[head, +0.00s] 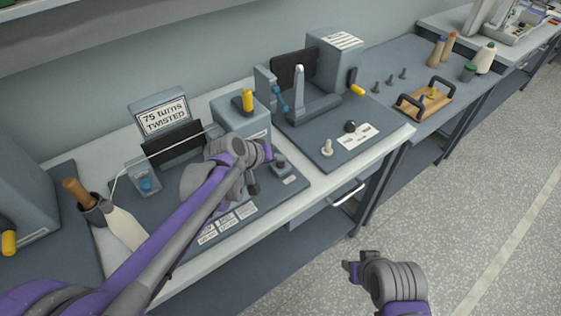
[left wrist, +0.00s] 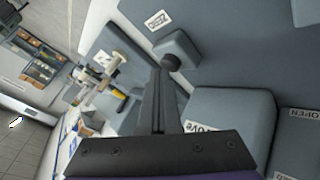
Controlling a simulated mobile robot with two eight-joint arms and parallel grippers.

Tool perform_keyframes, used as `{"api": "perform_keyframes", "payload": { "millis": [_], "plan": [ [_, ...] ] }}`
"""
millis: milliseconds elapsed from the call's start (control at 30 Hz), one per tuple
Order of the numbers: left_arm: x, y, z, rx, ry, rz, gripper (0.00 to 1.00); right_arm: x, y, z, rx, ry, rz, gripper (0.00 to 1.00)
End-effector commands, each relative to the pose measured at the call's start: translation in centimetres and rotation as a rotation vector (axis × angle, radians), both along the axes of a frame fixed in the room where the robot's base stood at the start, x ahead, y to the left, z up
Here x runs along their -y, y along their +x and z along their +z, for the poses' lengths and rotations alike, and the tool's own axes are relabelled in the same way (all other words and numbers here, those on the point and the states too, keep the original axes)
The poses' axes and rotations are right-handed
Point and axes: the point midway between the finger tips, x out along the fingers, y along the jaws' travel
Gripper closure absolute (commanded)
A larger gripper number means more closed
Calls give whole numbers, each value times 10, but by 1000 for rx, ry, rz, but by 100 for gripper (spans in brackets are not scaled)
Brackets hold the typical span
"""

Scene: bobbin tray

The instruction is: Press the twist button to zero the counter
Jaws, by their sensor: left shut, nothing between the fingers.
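The twist button is a dark round knob on a small grey box (head: 281,163) at the front right of the counter's base. It also shows in the left wrist view (left wrist: 172,61), near a label that appears to read ZERO (left wrist: 159,20). The counter's sign (head: 163,115) reads "75 turns TWISTED". My left gripper (head: 254,186) is shut and empty, pointing down just left of the button box. In the left wrist view its fingers (left wrist: 160,72) end close beside the knob; contact cannot be told. My right gripper (head: 352,270) hangs over the floor, its jaw opening unclear.
A grey box with a yellow handle (head: 248,102) stands behind my left gripper. Another station with a black knob (head: 351,126) lies to the right.

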Motion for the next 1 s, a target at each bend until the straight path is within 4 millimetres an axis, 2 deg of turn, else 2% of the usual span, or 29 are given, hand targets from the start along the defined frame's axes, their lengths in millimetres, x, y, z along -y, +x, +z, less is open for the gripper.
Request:
{"api": "perform_keyframes", "payload": {
  "millis": [533, 1000],
  "plan": [
    [0, 0, -2, 0, 0, 0, 100, 0, 0, -1, -1, 0, 0, 54],
    [0, 0, 17, 0, 0, 0, 100, 0, 4, 13, 8, 0, 0, 54]
  ]
}}
